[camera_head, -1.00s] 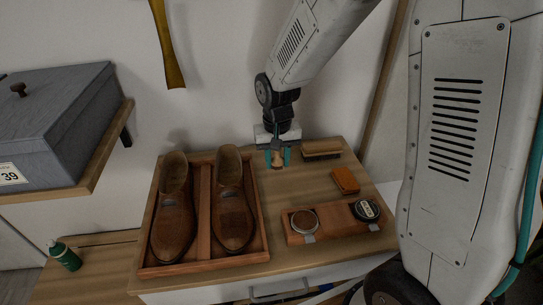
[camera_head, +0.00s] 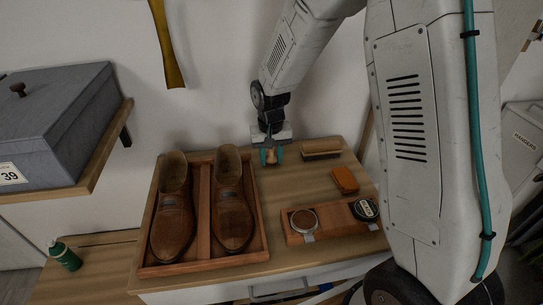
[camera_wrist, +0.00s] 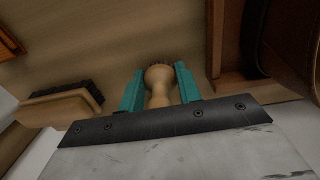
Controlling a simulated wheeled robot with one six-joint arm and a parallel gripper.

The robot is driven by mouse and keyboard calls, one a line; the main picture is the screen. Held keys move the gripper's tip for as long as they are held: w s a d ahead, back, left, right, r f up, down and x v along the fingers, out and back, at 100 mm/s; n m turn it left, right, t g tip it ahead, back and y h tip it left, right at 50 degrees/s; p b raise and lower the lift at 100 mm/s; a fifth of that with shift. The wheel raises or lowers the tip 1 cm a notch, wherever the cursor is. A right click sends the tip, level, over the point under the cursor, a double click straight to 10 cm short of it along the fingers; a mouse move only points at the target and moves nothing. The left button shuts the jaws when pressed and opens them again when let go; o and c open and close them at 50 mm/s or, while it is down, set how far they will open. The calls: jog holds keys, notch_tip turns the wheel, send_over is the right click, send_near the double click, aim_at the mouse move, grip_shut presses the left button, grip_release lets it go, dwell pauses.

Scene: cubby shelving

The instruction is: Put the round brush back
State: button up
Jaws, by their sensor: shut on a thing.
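The round brush (camera_wrist: 159,82) has a pale wooden handle and dark bristles at its far end. My gripper (camera_wrist: 160,88) is shut on its handle, with one teal finger on each side. In the head view my gripper (camera_head: 271,156) is at the back of the wooden cabinet top, between the shoe tray and the long brush. The round brush shows there only as a small wooden piece (camera_head: 271,157) between the fingers. The bristles are close to the wood surface; I cannot tell whether they touch it.
A wooden tray (camera_head: 204,213) with two brown shoes stands left of my gripper. A long brush (camera_head: 321,150) lies to its right, with an orange block (camera_head: 345,180) in front. A wooden holder (camera_head: 332,220) carries two round tins. The wood between tray and holder is clear.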

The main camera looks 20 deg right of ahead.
jog(key=o, duration=1)
jog(key=shift+f, duration=0.1)
notch_tip(320, 180, up, 12)
jog(key=shift+a+r, duration=0.1)
jog(key=shift+r, duration=0.05)
jog(key=shift+s+r, duration=0.15)
jog(key=shift+r, duration=0.05)
jog(key=s+d+r, duration=0.1)
jog(key=s+r, duration=0.2)
jog(key=s, duration=0.7)
jog(key=s+d+r+n, duration=0.1)
jog(key=s+r, duration=0.2)
jog(key=s, duration=0.7)
jog(key=s+d+r+n+t, duration=0.1)
jog(key=s+r, duration=0.3)
jog(key=s, duration=0.6)
jog(key=shift+s+d, duration=0.2)
jog(key=shift+s, duration=0.05)
